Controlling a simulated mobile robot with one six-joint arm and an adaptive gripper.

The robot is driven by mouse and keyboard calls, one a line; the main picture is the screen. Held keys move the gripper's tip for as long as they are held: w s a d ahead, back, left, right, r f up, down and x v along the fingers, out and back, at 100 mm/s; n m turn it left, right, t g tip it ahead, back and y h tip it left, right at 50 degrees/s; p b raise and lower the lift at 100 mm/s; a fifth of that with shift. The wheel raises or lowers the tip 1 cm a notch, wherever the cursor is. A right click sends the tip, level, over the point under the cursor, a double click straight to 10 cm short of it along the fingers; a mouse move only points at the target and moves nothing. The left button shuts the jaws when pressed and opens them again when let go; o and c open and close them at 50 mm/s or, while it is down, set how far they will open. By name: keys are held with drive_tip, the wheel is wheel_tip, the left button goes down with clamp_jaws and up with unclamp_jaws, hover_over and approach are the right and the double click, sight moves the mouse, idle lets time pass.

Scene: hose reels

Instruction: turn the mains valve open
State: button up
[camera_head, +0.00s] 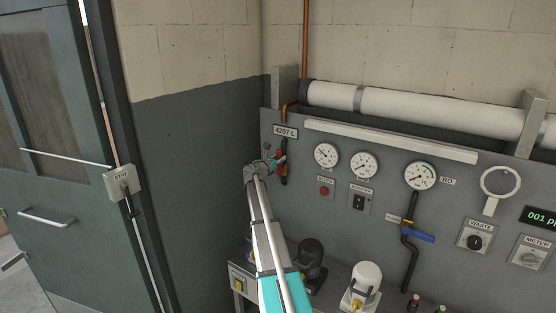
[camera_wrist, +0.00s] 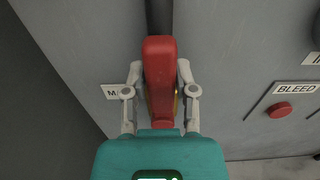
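The mains valve's red lever (camera_wrist: 159,75) fills the middle of the wrist view, its long side upright in the picture and in line with the dark pipe (camera_wrist: 159,17) above it. My gripper (camera_wrist: 160,78) has one finger on each side of the lever, close against its edges, and looks shut on it. The valve body is mostly hidden.
A red bleed button (camera_wrist: 280,110) is right of the gripper. Gauges (camera_head: 326,155) and a blue-handled valve (camera_head: 418,236) are further right on the grey panel. A dark wall (camera_head: 195,170) and door (camera_head: 60,190) are left. Pumps (camera_head: 366,280) stand below.

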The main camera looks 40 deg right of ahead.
drive_tip(key=o, duration=0.3)
drive_tip(key=shift+w+d, duration=0.1)
drive_tip(key=shift+o, duration=0.2)
drive_tip(key=v, duration=1.2)
drive_tip(key=shift+f, duration=0.1)
idle(0.4)
